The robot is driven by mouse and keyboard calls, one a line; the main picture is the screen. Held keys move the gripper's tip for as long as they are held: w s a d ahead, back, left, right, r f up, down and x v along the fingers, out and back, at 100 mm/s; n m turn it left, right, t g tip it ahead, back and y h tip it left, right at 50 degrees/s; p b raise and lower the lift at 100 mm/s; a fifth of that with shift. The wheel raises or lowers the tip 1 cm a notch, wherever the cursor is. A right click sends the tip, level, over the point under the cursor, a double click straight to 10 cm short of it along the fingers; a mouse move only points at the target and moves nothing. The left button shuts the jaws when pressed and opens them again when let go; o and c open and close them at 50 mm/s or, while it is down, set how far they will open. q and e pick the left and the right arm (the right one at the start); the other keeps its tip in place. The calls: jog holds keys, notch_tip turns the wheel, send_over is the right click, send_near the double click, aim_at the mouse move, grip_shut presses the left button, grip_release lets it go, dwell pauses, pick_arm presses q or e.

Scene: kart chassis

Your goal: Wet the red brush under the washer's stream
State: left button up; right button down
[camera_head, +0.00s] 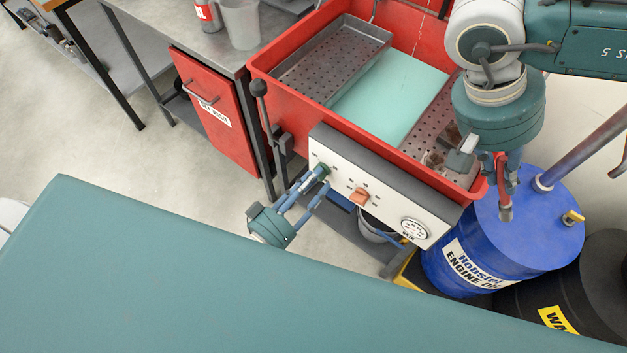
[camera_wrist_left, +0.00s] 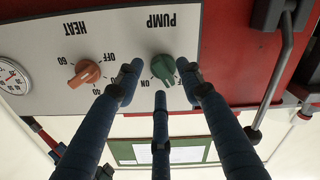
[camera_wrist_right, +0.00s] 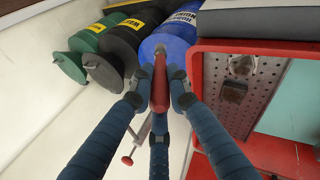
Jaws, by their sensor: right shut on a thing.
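The washer is a red basin (camera_head: 315,105) with a white control panel (camera_head: 335,160). Its green pump knob (camera_wrist_left: 162,68) is marked PUMP, with ON beside it. My left gripper (camera_head: 318,178) is at this knob, with its fingers spread around it and visible gaps at the sides. My right gripper (camera_head: 503,185) is outside the basin's right front corner, shut on the red brush. The brush's red handle (camera_wrist_right: 160,82) lies between the fingers in the right wrist view; its bristles cannot be made out. A thin broken white line shows at the basin's back; whether it is water is unclear.
An orange heat knob (camera_head: 360,197) and a gauge (camera_head: 414,229) share the panel. The basin holds perforated trays (camera_head: 335,60). A red cabinet (camera_head: 215,110) stands left.

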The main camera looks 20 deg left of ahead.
pick_arm(q)
jog(key=v, duration=1.1)
jog(key=shift+s+a, duration=0.15)
jog(key=shift+s, duration=0.25)
